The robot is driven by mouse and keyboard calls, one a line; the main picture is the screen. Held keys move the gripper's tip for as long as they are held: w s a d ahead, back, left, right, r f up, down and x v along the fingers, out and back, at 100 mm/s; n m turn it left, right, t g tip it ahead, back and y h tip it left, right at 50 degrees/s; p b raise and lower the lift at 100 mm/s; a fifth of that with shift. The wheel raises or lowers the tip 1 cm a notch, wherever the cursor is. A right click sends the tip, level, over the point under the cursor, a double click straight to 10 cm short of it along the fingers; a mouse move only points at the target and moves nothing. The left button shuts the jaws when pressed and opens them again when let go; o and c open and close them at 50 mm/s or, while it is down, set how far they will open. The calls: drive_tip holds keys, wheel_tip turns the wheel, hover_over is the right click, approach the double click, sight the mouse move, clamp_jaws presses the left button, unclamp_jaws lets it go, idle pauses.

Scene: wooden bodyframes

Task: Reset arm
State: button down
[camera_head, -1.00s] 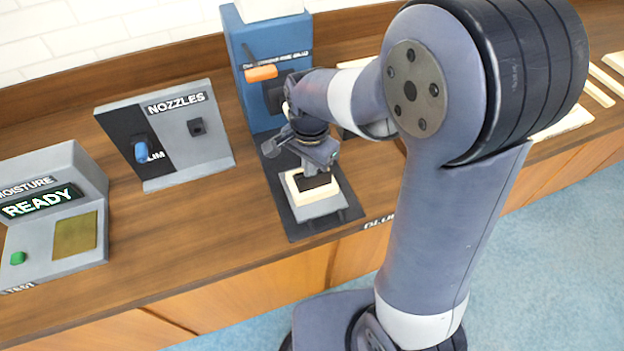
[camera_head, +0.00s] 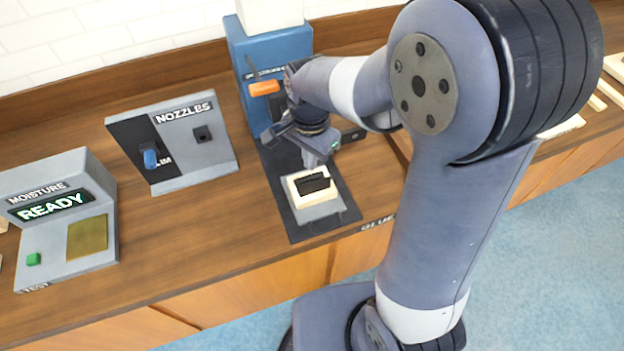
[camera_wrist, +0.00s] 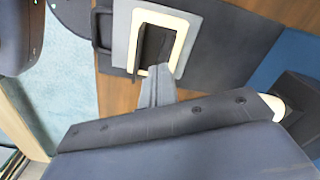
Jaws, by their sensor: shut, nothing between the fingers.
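My gripper (camera_head: 314,157) is shut and empty, above the back part of the glue station's dark base plate (camera_head: 345,217). In the wrist view my gripper's fingertips (camera_wrist: 160,75) lie close together, overlapping the lower edge of the cream block in the picture. The cream block (camera_head: 295,189) sits on a grey pad on the base plate, with a black slot or piece (camera_head: 313,183) on top. The block also shows in the wrist view (camera_wrist: 178,24). Whether the fingers touch it is hard to tell, but the head view shows a small gap.
The blue glue machine (camera_head: 240,70) with an orange lever (camera_head: 264,88) stands just behind my gripper. A nozzle panel (camera_head: 205,150) with a blue nozzle and a moisture tester (camera_head: 100,240) reading READY stand to the left. The counter between them is clear.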

sight(311, 174)
drive_tip(key=shift+r+p, duration=0.4)
drive_tip(key=shift+r, duration=0.4)
wheel_tip(311, 174, down, 7)
drive_tip(key=b, duration=0.5)
drive_tip(key=shift+b, duration=0.4)
drive_tip(key=shift+r, duration=0.15)
